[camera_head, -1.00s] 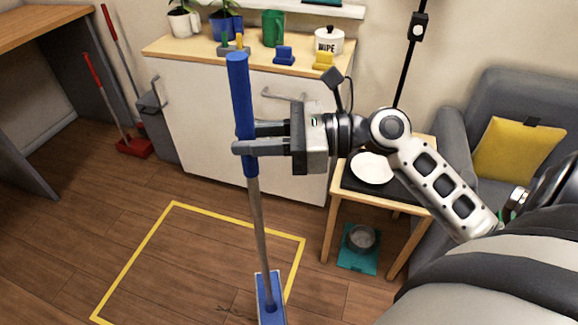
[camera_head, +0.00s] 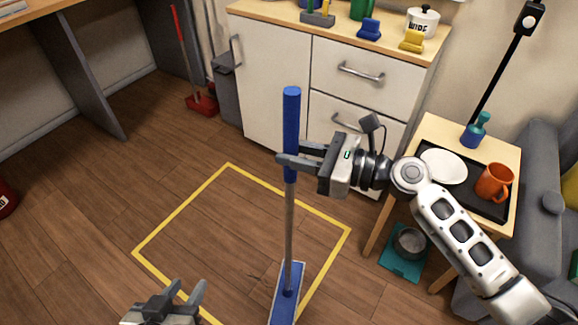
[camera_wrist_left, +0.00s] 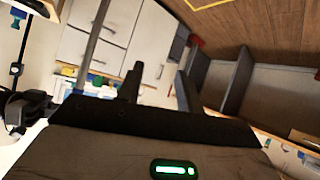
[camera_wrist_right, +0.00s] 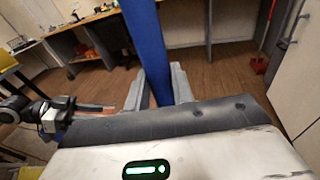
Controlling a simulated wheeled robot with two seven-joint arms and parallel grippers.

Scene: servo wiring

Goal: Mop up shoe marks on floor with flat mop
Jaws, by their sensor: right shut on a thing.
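The flat mop stands nearly upright, with a blue grip (camera_head: 291,118), a grey pole and a flat blue head (camera_head: 286,300) on the wood floor. My right gripper (camera_head: 283,162) is shut on the handle at the lower part of the blue grip; the blue grip also shows between the fingers in the right wrist view (camera_wrist_right: 146,45). Faint dark shoe marks (camera_head: 256,277) lie on the floor just left of the mop head, inside a yellow outlined square (camera_head: 190,207). My left gripper (camera_head: 186,292) is open and empty at the bottom edge, left of the mop.
A white cabinet (camera_head: 270,95) stands behind the square. A small wooden table (camera_head: 437,130) with a tray, a white plate (camera_head: 443,166) and an orange mug (camera_head: 494,183) is at the right. A teal mat with a bowl (camera_head: 410,242) lies under it.

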